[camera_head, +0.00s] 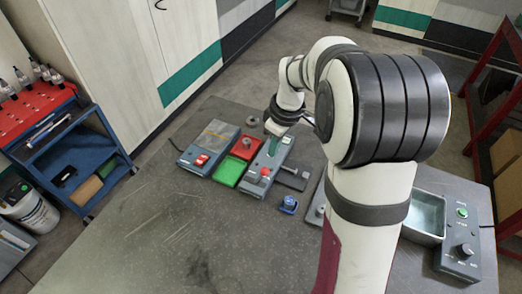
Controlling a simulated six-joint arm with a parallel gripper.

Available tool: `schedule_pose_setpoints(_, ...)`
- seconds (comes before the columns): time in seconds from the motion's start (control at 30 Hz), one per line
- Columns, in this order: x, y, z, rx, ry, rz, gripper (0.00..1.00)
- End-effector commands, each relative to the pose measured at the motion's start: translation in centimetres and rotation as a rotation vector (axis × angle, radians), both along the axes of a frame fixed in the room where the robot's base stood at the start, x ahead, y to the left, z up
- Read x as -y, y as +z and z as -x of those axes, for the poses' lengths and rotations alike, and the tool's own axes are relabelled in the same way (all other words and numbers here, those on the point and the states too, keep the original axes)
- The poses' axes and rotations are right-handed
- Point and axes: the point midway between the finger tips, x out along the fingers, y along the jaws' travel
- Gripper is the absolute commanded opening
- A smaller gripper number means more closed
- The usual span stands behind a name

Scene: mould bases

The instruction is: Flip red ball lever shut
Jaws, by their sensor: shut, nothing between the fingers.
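A small red ball (265,172) shows on the near part of a narrow grey mould base (256,187) on the table. I take it for the lever's knob; the lever's angle is too small to tell. A green strip (273,147) shows at the far part of the same base. My gripper (275,128) is shut and empty at the far end of that base, beyond the red ball and apart from it. The fingertips are small, and I cannot tell whether they touch anything.
Red (246,147) and green (229,172) bins and a grey box with a red switch (201,160) stand left of the base. A blue part (288,204) and a dark bracket (292,178) lie to its right. The table's near left is clear.

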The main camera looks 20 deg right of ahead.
Motion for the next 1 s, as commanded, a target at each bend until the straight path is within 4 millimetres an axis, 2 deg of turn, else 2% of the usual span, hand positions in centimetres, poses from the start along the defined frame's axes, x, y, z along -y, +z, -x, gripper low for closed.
schedule_pose_setpoints(0.1,1.1,1.1,1.1,0.003,-0.001,0.000,0.00)
schedule_pose_setpoints(0.27,1.6,1.8,1.9,0.003,0.001,-0.001,0.00)
schedule_pose_setpoints(0.7,1.7,1.9,1.9,0.004,0.002,0.000,0.00)
schedule_pose_setpoints(0.77,1.2,2.2,2.3,0.000,-0.019,-0.006,0.00)
schedule_pose_setpoints(0.87,-2.4,4.2,6.2,-0.039,-0.186,-0.053,0.00)
schedule_pose_setpoints(0.9,-4.4,5.0,8.9,-0.071,-0.297,-0.081,0.00)
schedule_pose_setpoints(0.97,-7.2,5.8,13.4,-0.125,-0.478,-0.116,0.00)
schedule_pose_setpoints(1.0,-8.7,6.0,16.3,-0.160,-0.599,-0.134,0.00)
